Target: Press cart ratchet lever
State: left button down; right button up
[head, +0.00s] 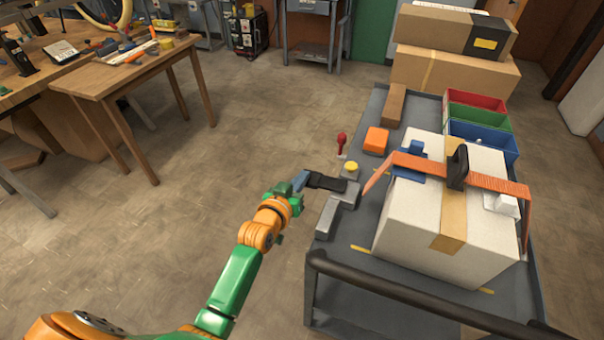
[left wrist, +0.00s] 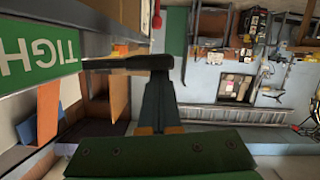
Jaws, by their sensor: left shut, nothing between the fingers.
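The cart (head: 400,112) carries a grey bracket (head: 343,196) at its left edge. A black lever (head: 327,182) sticks out from it to the left, beyond the cart side. The lever (left wrist: 125,63) also crosses the left wrist view, beside a green label (left wrist: 40,58) reading "TIGH". My left gripper (head: 304,180) is shut and empty, with its fingertips at the lever's outer end. In the left wrist view its fingers (left wrist: 160,85) meet the lever's end; whether they touch or only overlap, I cannot tell. My right gripper is out of view.
A white box (head: 415,225) with an orange strap (head: 415,161) stands on the cart. A red-knobbed lever (head: 341,140), a yellow button (head: 351,166) and an orange block (head: 376,140) are near the bracket. A black handlebar (head: 380,285) crosses the near end. Floor left of the cart is clear.

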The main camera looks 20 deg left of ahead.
pick_arm(q)
jog(key=shift+f+n+h, duration=0.3)
jog(key=shift+f+n, duration=0.2)
jog(key=shift+f, duration=0.2)
notch_tip(320, 180, up, 5)
jog(key=p, duration=0.5)
jog(key=f+v, duration=0.1)
jog(key=v, duration=0.9)
jog(key=shift+a+b, duration=0.4)
jog(key=shift+f, duration=0.1)
